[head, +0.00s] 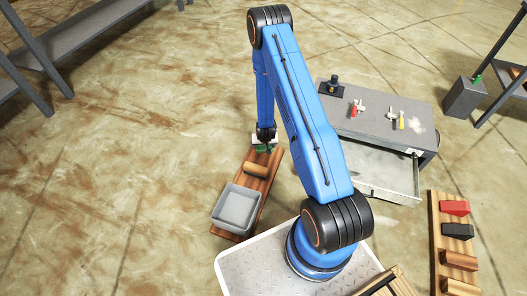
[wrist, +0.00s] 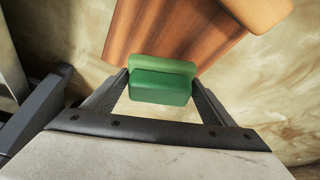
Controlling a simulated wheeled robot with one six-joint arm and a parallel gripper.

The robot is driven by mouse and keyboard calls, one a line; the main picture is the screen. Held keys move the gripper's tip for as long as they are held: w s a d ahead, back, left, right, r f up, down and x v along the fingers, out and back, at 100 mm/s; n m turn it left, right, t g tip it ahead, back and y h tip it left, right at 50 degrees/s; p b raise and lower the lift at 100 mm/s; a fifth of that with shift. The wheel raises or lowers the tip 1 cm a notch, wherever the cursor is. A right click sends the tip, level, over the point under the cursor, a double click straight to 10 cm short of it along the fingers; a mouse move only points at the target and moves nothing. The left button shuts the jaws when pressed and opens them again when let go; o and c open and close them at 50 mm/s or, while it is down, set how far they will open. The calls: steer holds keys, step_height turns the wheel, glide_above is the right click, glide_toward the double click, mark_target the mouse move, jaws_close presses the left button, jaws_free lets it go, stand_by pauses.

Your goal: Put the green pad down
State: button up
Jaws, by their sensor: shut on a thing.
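In the wrist view my gripper (wrist: 161,91) is shut on the green pad (wrist: 160,88), which sits between the two fingertips. The pad is a small green block with a paler upper edge. In the head view the green pad (head: 263,149) shows as a small green patch under my gripper (head: 264,146), at the far end of a wooden board (head: 248,203). The board also shows in the wrist view (wrist: 170,35), right beyond the pad. I cannot tell whether the pad touches the board.
On the board are a tan block (head: 256,170) and a grey tray (head: 236,208). A grey workbench (head: 385,118) with tools and an open drawer (head: 375,172) stands to the right. Another plank (head: 436,240) with red, black and brown blocks lies at the far right. Floor left of the board is clear.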

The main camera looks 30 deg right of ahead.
mark_target(265, 149)
steer(key=shift+d+f, duration=0.1)
steer(key=shift+f, duration=2.05)
steer(key=shift+f, duration=0.1)
steer(key=o, duration=1.1)
